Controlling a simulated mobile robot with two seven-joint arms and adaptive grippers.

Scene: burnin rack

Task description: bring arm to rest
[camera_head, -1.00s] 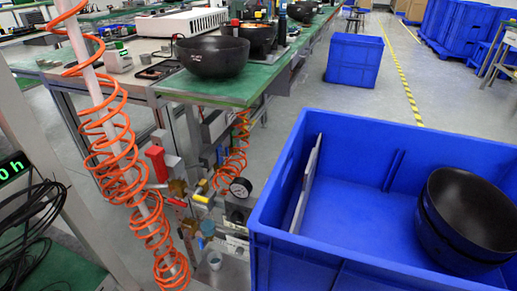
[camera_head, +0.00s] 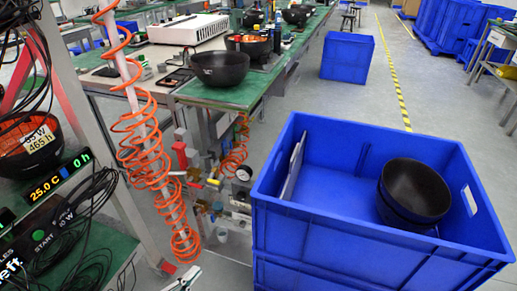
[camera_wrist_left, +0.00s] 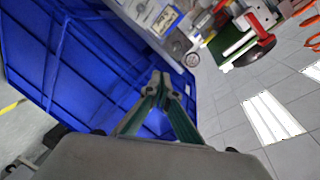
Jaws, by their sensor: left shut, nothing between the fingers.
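My left gripper (camera_head: 187,275) shows only in part at the bottom edge of the head view, low in front of the blue crate's left side. In the left wrist view its two fingers (camera_wrist_left: 161,84) are together at the tips, with nothing between them. The side of a blue crate (camera_wrist_left: 85,60) fills the left of that view, beyond the fingers. My right gripper is not in view.
The blue crate (camera_head: 330,226) holds stacked black bowls (camera_head: 414,190). An orange coiled hose (camera_head: 146,150) hangs left of it. A rack with a 25.0 C display (camera_head: 60,178) stands at left. A green-topped bench (camera_head: 240,95) runs behind.

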